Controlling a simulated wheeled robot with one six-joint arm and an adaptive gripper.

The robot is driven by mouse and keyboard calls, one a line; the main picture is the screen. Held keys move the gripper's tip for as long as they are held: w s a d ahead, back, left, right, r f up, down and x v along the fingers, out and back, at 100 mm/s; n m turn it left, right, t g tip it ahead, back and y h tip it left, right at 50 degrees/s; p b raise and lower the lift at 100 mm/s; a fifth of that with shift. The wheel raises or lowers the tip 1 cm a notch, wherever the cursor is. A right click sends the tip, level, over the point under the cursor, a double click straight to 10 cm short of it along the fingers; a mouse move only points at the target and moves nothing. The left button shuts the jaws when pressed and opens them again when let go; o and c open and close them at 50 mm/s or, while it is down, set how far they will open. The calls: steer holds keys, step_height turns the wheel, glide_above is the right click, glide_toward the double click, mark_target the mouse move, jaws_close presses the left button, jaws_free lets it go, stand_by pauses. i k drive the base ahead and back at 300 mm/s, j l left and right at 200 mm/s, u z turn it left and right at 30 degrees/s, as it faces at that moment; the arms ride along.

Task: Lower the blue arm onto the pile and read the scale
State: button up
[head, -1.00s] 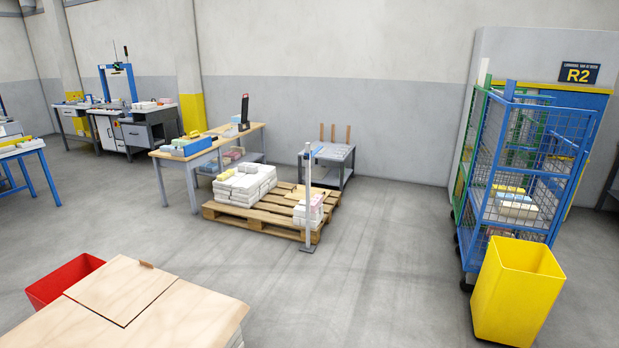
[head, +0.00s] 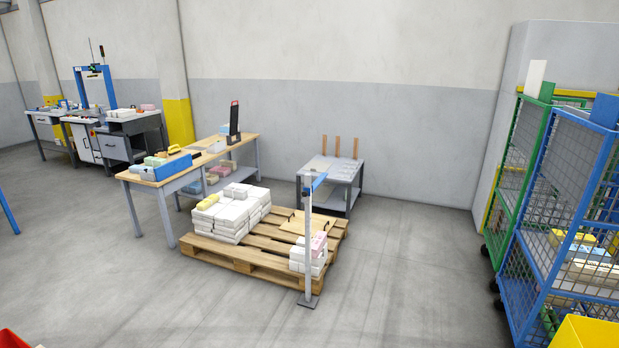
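A grey upright post (head: 308,245) on a flat foot plate stands at the front right corner of a wooden pallet (head: 225,255). A short blue arm (head: 319,182) sits near the top of the post, well above the pile. A small pile of white bundles (head: 301,262) with a pink one on top stands on the pallet beside the post. A larger pile of white bundles (head: 232,208) with some yellow ones lies at the pallet's left. Scale marks on the post are too small to read. My gripper is not in view.
A wooden-topped bench (head: 225,150) stands behind the pallet at left, a grey table (head: 345,172) behind it at right. Blue (head: 575,220) and green mesh cages stand at right, with a yellow bin (head: 590,332) in front. The floor before the pallet is clear.

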mark_target(306, 192)
steer(key=i+u, duration=0.1)
steer(key=i, duration=0.4)
steer(key=i+l, duration=0.15)
steer(key=i, duration=0.3)
steer(key=i+l+u, duration=0.15)
steer(key=i, duration=0.35)
steer(key=i+l+u, duration=0.1)
steer(key=i, duration=0.4)
steer(key=i+l, duration=0.2)
steer(key=i, duration=0.25)
steer(key=i+l+u, duration=0.15)
steer(key=i, duration=0.3)
